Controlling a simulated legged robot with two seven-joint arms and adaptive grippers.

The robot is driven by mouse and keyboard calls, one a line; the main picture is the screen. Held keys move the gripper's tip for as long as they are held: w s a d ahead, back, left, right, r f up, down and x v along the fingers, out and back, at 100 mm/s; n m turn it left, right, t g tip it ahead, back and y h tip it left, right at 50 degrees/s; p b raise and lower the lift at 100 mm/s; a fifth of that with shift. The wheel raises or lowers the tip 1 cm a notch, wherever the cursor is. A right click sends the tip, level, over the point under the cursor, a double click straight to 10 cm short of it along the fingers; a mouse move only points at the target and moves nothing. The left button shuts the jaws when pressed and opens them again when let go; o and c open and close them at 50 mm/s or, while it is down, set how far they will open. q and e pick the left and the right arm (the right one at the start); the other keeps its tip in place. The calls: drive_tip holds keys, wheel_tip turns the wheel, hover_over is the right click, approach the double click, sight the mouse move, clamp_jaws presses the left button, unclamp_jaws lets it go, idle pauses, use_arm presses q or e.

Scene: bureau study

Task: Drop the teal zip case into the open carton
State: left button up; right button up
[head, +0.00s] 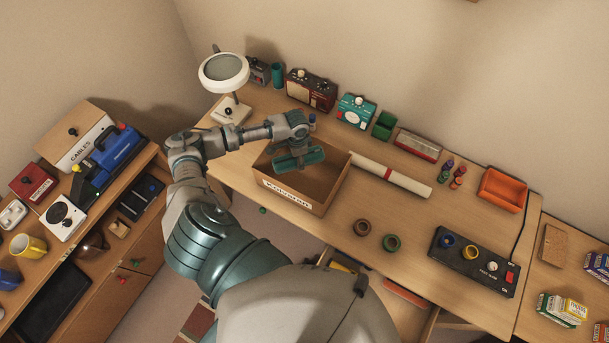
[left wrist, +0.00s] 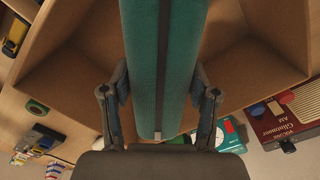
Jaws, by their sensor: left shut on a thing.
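The teal zip case (head: 300,159) is held over the open carton (head: 292,197), which stands on the desk with its label facing front. My left gripper (head: 297,147) is above the carton and shut on the case. In the left wrist view the case (left wrist: 158,60) runs between the two fingers of my left gripper (left wrist: 158,108), with the carton's brown inner walls (left wrist: 240,70) behind it. The head view does not show clearly how far the case reaches below the carton's rim. My right gripper is not in view.
A white rolled tube (head: 400,178) lies right of the carton. A magnifier lamp (head: 225,75) stands behind it to the left.

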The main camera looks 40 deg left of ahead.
use_arm(q)
drive_tip(key=shift+s+a+f, duration=0.15)
drive_tip(key=shift+s+a, duration=0.05)
drive_tip(key=shift+a, duration=0.55)
drive_tip(key=o, duration=1.1)
drive_tip(key=shift+o, duration=1)
drive_tip(key=shift+d, duration=0.25)
drive_tip(key=shift+w+d, duration=0.1)
drive_tip(key=shift+d, duration=0.45)
drive_tip(key=shift+d+r, duration=0.2)
drive_tip(key=shift+r, duration=0.2)
drive_tip(key=r, duration=0.4)
drive_tip(key=a+r, duration=0.1)
drive_tip(key=r, duration=0.2)
drive_tip(key=shift+r, duration=0.1)
drive_tip(key=shift+d+r, duration=0.3)
drive_tip(key=shift+r, duration=0.45)
drive_tip(key=shift+d+r, duration=0.3)
drive_tip(key=shift+r, duration=0.5)
drive_tip(key=shift+d+r, duration=0.3)
drive_tip(key=shift+r, duration=0.45)
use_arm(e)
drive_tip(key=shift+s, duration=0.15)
use_arm(q)
drive_tip(key=shift+a, duration=0.1)
